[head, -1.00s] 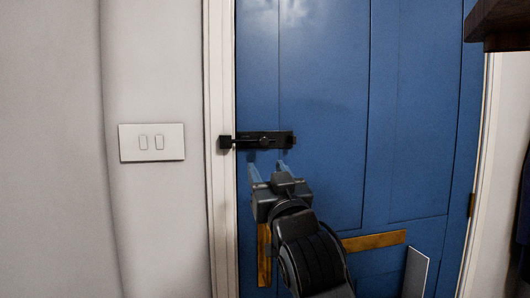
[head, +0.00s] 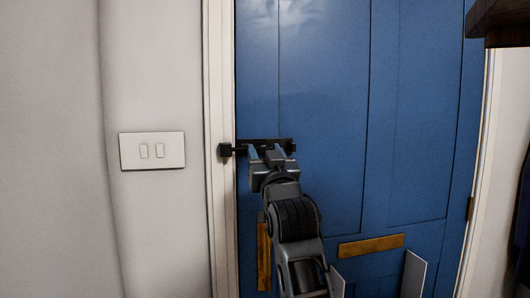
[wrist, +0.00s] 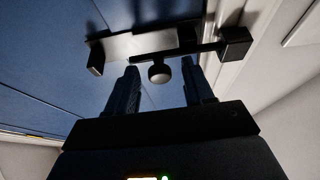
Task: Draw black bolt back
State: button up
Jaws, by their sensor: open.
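The black bolt (head: 264,141) lies level on the left edge of the blue door (head: 325,100). Its rod reaches left to a black keeper (head: 226,150) on the white frame. In the wrist view the bolt's plate (wrist: 130,45) and round knob (wrist: 159,74) show; the rod runs to the keeper (wrist: 235,43) at upper right. My gripper (head: 268,150) is at the bolt, its fingers open. In the wrist view the gripper (wrist: 160,85) has one finger on each side of the knob, with gaps showing. My gripper hides the knob in the head view.
A white switch plate (head: 152,151) is on the wall at left. Brass plates (head: 371,245) are on the lower door. A dark wooden edge (head: 500,22) juts in at upper right. The door's upper part is clear.

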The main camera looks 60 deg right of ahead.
jog(key=shift+c, duration=0.3)
grip_shut()
dwell(0.3)
